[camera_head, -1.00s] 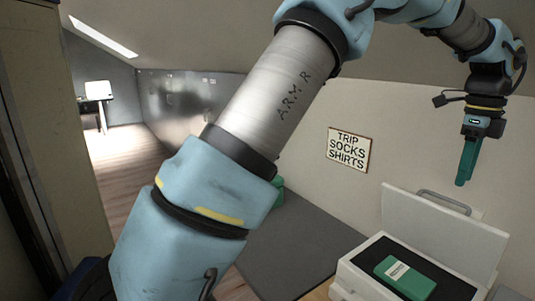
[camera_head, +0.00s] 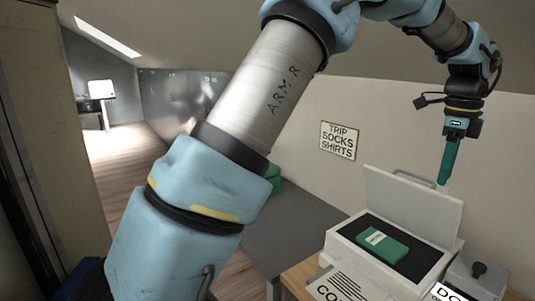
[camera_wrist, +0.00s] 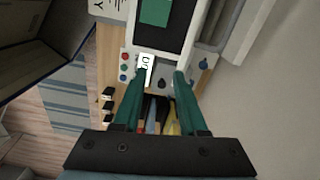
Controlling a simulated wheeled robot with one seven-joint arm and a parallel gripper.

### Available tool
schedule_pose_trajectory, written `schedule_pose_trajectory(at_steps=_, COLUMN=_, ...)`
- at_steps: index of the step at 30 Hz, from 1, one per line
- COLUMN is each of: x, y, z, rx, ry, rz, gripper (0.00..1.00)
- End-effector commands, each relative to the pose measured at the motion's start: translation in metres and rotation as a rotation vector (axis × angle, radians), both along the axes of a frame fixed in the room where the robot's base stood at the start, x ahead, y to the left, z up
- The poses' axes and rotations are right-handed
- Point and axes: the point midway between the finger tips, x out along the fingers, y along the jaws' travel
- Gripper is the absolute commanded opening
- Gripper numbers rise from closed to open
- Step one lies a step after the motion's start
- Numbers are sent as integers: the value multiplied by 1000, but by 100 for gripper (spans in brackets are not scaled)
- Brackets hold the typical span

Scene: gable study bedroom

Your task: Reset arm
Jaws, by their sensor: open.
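My arm crosses the head view, with its blue and grey links in the middle. My gripper (camera_head: 446,160) hangs at the upper right, pointing down, above and to the right of an open white case. In the wrist view my gripper (camera_wrist: 160,84) shows two green fingers set apart, with nothing held between them. The white case (camera_head: 345,237) has its lid raised and a dark inside. A green box with a pale label (camera_head: 382,245) lies in it, apart from my gripper. Part of that green box (camera_wrist: 155,12) shows at the top of the wrist view.
A wooden table (camera_head: 300,276) carries the case, printed cards and a grey box with a black knob (camera_head: 478,275). A sign (camera_head: 338,140) reading TRIP SOCKS SHIRTS hangs on the wall. Open wooden floor (camera_head: 130,170) lies at left.

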Motion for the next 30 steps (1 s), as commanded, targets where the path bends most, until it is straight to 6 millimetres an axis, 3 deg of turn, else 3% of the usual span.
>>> schedule_pose_trajectory(at_steps=8, x=35, y=53, z=-12, rx=-9, ry=-13, rz=249, gripper=42)
schedule_pose_trajectory(at_steps=14, x=66, y=120, z=-27, rx=-22, ry=-23, rz=551, gripper=42)
schedule_pose_trajectory(at_steps=17, x=81, y=172, z=-38, rx=-33, ry=-30, rz=772, gripper=42)
schedule_pose_trajectory(at_steps=22, x=89, y=291, z=-64, rx=-68, ry=-41, rz=1291, gripper=42)
schedule_pose_trajectory(at_steps=27, x=60, y=398, z=-89, rx=-114, ry=-47, rz=1816, gripper=42)
schedule_pose_trajectory(at_steps=30, x=37, y=441, z=-101, rx=-141, ry=-47, rz=2059, gripper=42)
